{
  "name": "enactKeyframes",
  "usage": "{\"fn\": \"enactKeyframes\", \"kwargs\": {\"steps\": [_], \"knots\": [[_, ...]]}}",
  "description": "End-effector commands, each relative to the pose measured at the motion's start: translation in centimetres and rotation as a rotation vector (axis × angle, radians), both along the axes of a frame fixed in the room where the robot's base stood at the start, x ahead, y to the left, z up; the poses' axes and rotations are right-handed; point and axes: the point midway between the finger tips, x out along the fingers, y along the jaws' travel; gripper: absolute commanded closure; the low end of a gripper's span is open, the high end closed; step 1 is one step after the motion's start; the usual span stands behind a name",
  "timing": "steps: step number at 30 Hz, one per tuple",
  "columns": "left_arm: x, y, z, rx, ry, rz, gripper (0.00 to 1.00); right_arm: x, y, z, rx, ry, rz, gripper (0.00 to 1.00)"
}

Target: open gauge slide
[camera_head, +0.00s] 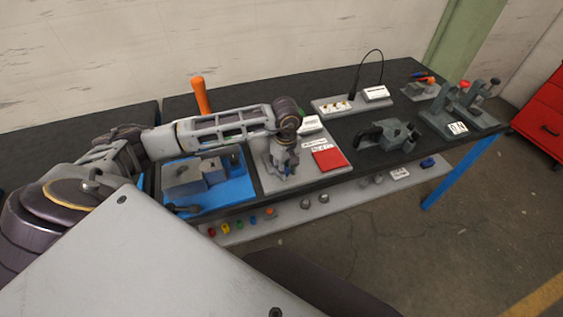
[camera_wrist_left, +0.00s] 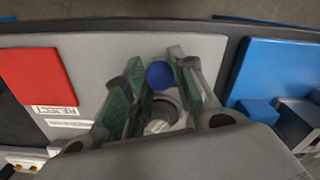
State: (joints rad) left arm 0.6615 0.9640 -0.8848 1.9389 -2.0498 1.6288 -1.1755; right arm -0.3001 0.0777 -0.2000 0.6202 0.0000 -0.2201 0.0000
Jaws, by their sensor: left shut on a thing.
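The gauge station is a grey plate (camera_head: 325,174) on the bench, with a red pad and a label reading REJECT. In the left wrist view, a blue round knob (camera_wrist_left: 159,75) sits between the green-padded fingers of my left gripper (camera_wrist_left: 157,64). A grey ring-shaped part (camera_wrist_left: 165,106) shows below the knob, partly hidden by the fingers. In the head view my left gripper (camera_head: 286,172) points down over the front part of the grey plate and is shut on the knob. The slide itself is mostly hidden by the gripper. My right gripper is not in view.
A blue plate (camera_head: 235,190) with a grey block fixture lies left of the gauge plate. A dark fixture (camera_head: 388,134) stands further right. A lower shelf (camera_head: 340,204) holds small coloured parts.

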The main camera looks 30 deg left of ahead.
Motion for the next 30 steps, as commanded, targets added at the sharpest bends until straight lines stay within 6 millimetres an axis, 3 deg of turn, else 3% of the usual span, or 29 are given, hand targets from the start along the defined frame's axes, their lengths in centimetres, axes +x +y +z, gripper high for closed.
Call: {"fn": "enactKeyframes", "kwargs": {"steps": [5, 14, 15, 20, 30], "knots": [[-0.9, -1.16, 0.02, -0.002, -0.003, -0.002, 1.0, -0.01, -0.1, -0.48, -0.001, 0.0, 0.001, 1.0], [-1.0, -1.24, 0.09, -0.002, -0.002, -0.001, 1.0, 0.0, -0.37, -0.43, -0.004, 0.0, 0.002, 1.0], [-0.99, -1.24, 0.09, -0.002, -0.002, -0.001, 0.72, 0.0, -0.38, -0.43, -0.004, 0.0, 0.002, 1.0], [-1.0, -1.22, 0.07, -0.001, -0.003, 0.0, 0.52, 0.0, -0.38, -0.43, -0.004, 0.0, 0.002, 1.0], [-1.03, -1.19, 0.07, 0.0, -0.001, 0.0, 0.51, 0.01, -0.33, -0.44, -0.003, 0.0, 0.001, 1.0]]}}
